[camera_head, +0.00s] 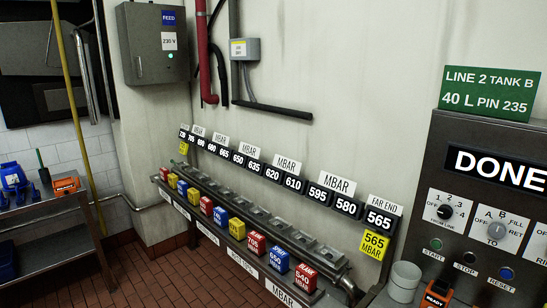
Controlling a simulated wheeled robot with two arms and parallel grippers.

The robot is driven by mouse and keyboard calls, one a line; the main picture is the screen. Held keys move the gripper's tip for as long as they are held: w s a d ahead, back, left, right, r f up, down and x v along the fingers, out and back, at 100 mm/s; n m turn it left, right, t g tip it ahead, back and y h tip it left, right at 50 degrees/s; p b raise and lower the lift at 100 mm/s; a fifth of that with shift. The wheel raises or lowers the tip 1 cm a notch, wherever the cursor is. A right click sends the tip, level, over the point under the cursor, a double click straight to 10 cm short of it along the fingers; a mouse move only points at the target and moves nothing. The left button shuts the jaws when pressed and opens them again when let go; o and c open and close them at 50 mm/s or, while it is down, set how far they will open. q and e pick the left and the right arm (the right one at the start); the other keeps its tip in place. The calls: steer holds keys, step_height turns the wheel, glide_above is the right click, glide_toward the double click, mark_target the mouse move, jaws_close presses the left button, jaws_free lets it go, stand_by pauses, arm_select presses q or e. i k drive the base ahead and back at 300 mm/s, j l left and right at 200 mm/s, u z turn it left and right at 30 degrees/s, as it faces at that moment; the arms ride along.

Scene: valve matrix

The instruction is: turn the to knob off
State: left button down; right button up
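The TO knob (497,231) is a pale round knob on a white plate on the dark control panel (450,160) at the right. Marks A, B, FILL and RET stand around it, with TO printed at the knob. Which mark it points to is too small to tell. A black FROM LINE knob (444,212) with numbers around it is on the plate to its left. A display (497,167) above reads DONE. Neither of my grippers is in view.
START (435,244), STOP (470,257) and RESET (506,273) buttons sit below the knobs. A pale cylinder (403,281) and an orange-black READY block (437,293) stand before the panel. A rail of coloured blocks (255,243) runs along the wall. Brick floor is clear at the lower left.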

mark_target(497, 230)
steer(key=z, duration=2.35)
